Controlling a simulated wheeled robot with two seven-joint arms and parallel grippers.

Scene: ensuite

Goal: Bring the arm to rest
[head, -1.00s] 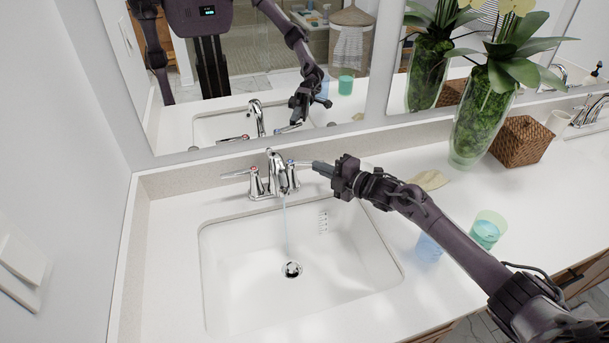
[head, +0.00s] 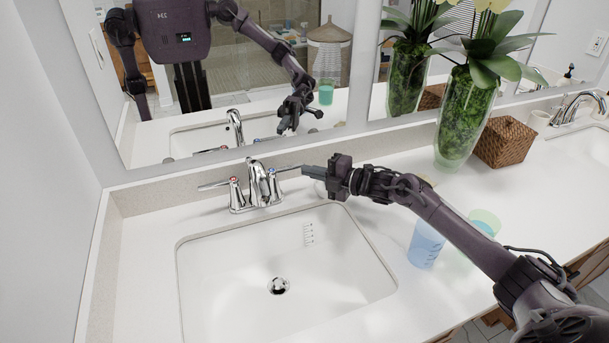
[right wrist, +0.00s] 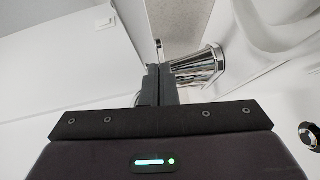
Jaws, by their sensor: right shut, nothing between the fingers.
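My right gripper (head: 308,172) is shut and empty, its fingertips by the outer end of the faucet's right handle (head: 287,168). I cannot tell whether they touch. In the right wrist view the closed fingers (right wrist: 166,82) point at the chrome handle base (right wrist: 203,67) and partly overlap it. The chrome faucet (head: 258,182) stands behind the white sink (head: 250,270). No water stream shows below its spout. My right arm reaches in from the lower right across the counter. My left gripper does not show directly.
A blue cup (head: 426,245) and a green cup (head: 484,222) stand on the counter (head: 520,180) beside and partly behind my right arm. A plant vase (head: 463,120) and a wicker basket (head: 506,142) stand further back. A mirror (head: 255,100) lies behind the faucet.

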